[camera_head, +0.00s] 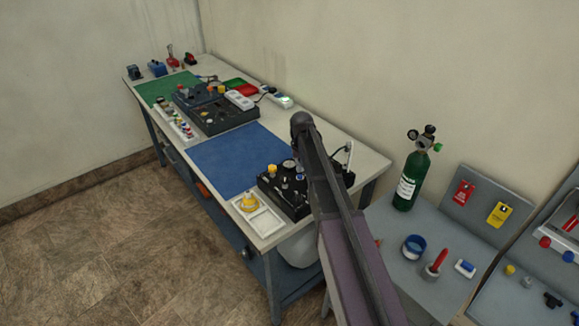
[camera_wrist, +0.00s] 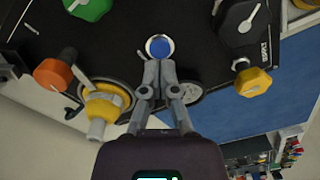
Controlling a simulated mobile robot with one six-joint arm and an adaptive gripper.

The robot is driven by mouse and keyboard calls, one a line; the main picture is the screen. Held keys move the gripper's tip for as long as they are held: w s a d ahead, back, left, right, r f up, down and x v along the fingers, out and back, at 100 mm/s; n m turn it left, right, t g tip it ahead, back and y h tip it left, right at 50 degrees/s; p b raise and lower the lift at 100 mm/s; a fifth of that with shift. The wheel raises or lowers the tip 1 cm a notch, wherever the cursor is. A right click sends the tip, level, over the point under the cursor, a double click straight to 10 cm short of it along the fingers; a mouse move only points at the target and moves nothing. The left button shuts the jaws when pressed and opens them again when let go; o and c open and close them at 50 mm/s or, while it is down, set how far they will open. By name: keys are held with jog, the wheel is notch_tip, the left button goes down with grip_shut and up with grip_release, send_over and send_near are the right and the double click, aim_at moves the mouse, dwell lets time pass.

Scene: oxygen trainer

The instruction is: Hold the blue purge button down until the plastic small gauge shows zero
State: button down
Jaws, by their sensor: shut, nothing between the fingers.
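The blue purge button (camera_wrist: 159,47) sits in a pale round ring on a black panel in the wrist view. My gripper (camera_wrist: 156,66) is shut and empty, and its fingertips are at the near edge of the button. I cannot tell whether they touch it or press it. A small round gauge (camera_wrist: 187,92) shows partly behind the right finger. Its reading is too small to tell. In the head view the black panel (camera_head: 270,185) stands on the bench, and my arm hides its right part and my gripper.
Around the button are a brass gauge or valve with a yellow knob (camera_wrist: 102,108), an orange knob (camera_wrist: 53,75), a green knob (camera_wrist: 88,8) and a yellow knob (camera_wrist: 253,81). A blue mat (camera_head: 235,158) lies clear beside the panel. A green cylinder (camera_head: 410,180) stands on the right table.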

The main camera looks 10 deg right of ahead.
jog(key=shift+f+b, duration=1.45)
dwell(1.1)
jog(key=shift+r, duration=0.2)
dwell(1.2)
jog(key=shift+r+p, duration=3.35)
jog(key=shift+p, duration=0.2)
jog(key=s, duration=2.6)
jog(key=shift+s, duration=0.1)
